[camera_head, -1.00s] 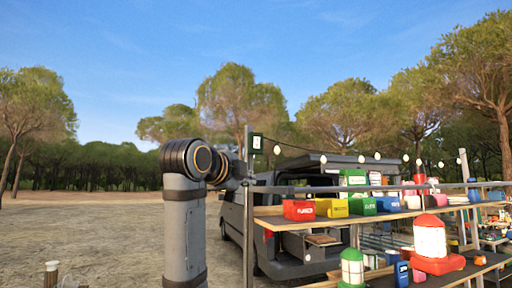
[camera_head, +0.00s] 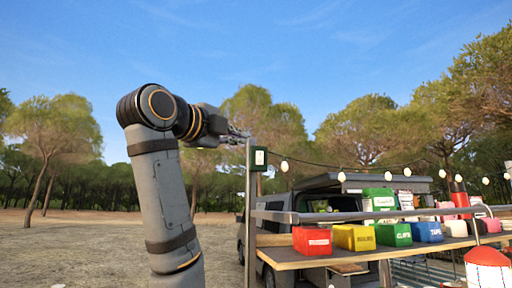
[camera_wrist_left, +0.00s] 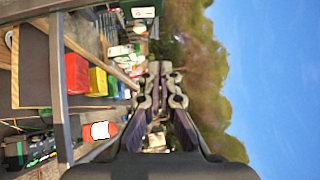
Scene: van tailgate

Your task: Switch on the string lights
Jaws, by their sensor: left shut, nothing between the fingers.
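A small dark green switch box (camera_head: 259,158) with a pale front is fixed near the top of a grey post (camera_head: 250,200) in the head view. A green box that looks like it shows at the top edge of the left wrist view (camera_wrist_left: 143,12). The string lights (camera_head: 341,177) run right from the box as a dark cable with round white bulbs; I cannot tell whether they are lit. My left gripper (camera_head: 241,134) is shut and empty, raised just left of and slightly above the box. Its fingers (camera_wrist_left: 160,70) show together in the wrist view. My right gripper is not in view.
A grey rail (camera_head: 400,213) crosses before a wooden shelf (camera_head: 375,258) holding red (camera_head: 312,241), yellow (camera_head: 354,237), green (camera_head: 393,234) and blue boxes (camera_head: 427,232). A dark van (camera_head: 300,212) stands behind. Open sandy ground (camera_head: 90,240) lies left.

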